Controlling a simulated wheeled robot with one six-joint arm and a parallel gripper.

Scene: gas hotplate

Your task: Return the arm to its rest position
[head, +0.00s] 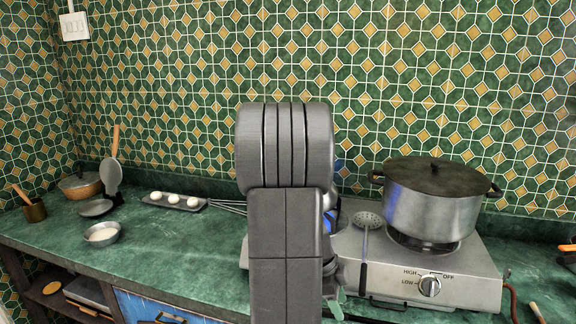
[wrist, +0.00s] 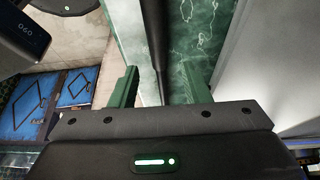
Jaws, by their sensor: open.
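My arm stands upright in the middle of the head view and covers part of the gas hotplate (head: 468,285). Only a green piece of my gripper shows there, low beside the arm at the counter's front. In the wrist view my gripper (wrist: 158,85) has its two green fingers apart. A dark strip runs in the picture between the fingers; I cannot tell what it is or whether it touches them. The green counter (wrist: 192,30) shows past the fingers.

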